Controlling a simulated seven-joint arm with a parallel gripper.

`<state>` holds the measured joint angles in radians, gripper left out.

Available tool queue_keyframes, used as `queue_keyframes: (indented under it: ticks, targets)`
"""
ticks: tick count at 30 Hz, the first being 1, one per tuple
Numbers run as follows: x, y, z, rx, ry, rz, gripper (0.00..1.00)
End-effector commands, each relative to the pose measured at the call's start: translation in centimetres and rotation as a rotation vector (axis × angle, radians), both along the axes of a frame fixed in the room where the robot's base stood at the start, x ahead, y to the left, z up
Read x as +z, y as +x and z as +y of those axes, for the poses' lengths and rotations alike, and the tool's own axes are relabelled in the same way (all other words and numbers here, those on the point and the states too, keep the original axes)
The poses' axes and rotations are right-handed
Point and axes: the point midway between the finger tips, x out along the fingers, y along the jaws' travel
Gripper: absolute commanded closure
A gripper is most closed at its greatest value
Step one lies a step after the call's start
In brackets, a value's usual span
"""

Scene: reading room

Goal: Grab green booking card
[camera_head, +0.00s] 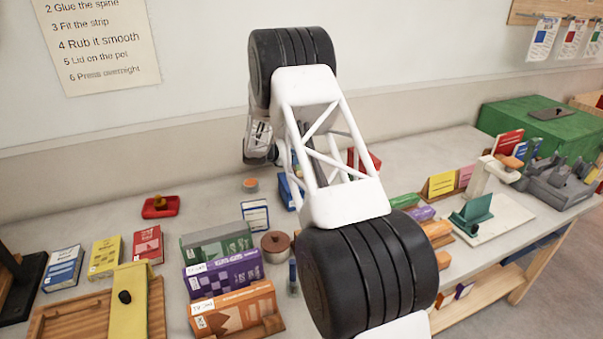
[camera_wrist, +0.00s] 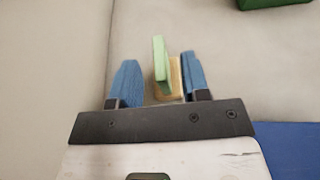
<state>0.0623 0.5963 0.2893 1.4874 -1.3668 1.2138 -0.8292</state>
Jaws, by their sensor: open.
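In the wrist view, the green booking card (camera_wrist: 159,60) stands upright in a small wooden holder (camera_wrist: 175,78). My gripper (camera_wrist: 157,78) is open, with its two blue fingertips on either side of the card. The card shows gaps to both fingers, wider on the left. In the head view, my arm covers the middle of the bench, and I cannot make out the green card or my fingertips there.
A blue surface (camera_wrist: 287,150) lies right of my gripper in the wrist view, and a dark green object (camera_wrist: 272,3) is at the top right. In the head view, yellow (camera_head: 441,185) and pink (camera_head: 465,176) cards stand right of my arm. Several boxes and books crowd the left.

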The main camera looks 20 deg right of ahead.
Motion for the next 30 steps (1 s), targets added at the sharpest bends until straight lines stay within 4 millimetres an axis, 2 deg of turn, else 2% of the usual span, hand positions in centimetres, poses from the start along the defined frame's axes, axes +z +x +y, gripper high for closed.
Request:
queue_keyframes:
  ticks: [3, 9, 26, 30]
  targets:
    - [-0.6, 0.0, -1.4, -0.001, -0.001, 0.0, 0.57]
    - [-1.1, 0.1, -2.7, 0.0, 0.0, 0.0, 0.57]
    - [-1.1, 0.2, -2.8, 0.0, 0.0, 0.0, 0.57]
    - [-1.1, 0.2, -2.8, 0.0, -0.001, 0.0, 0.76]
